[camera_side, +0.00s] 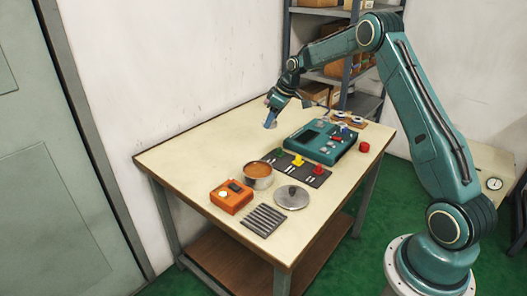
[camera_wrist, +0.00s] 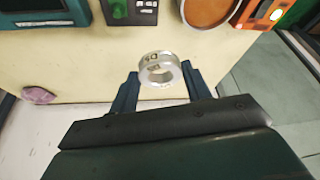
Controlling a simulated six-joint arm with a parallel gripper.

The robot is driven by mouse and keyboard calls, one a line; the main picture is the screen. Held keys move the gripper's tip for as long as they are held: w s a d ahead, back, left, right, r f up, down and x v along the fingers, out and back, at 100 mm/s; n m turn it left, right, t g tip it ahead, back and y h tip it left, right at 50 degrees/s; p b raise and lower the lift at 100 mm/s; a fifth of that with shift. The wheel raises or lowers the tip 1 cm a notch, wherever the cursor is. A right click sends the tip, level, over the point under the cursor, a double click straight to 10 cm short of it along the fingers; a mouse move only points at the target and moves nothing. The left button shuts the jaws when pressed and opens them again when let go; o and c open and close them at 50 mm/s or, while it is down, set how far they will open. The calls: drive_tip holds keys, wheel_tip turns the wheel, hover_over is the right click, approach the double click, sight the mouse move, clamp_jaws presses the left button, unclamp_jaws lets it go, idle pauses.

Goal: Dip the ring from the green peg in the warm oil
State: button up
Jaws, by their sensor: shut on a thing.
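My gripper (camera_side: 270,120) is above the far left part of the table, with its blue fingers pointing down. In the wrist view my gripper (camera_wrist: 160,84) is shut on a silver ring (camera_wrist: 160,69) with dark markings on its side, clear of the table. The green peg (camera_side: 280,152) stands on a dark peg strip beside the pot, and no ring shows on it. The metal pot (camera_side: 258,183) holds orange-brown oil (camera_side: 258,169); part of the oil (camera_wrist: 207,10) also shows at the top of the wrist view.
A yellow peg (camera_side: 298,160) and a red peg (camera_side: 318,169) share the strip. A pot lid (camera_side: 292,197), a slatted rack (camera_side: 264,220) and an orange box (camera_side: 231,196) lie near the pot. A teal machine (camera_side: 320,141) stands behind.

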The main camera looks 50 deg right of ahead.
drive_tip(key=s+a+f+n+y, duration=0.1)
drive_tip(key=s+a+f+n, duration=0.1)
drive_tip(key=a+f, duration=0.4)
drive_tip(key=a+n, duration=0.1)
drive_tip(key=a, duration=0.2)
drive_tip(key=shift+s+a, duration=0.35)
drive_tip(key=shift+f, duration=0.15)
drive_tip(key=shift+f, duration=1.85)
drive_tip(key=shift+f, duration=2.75)
idle(2.0)
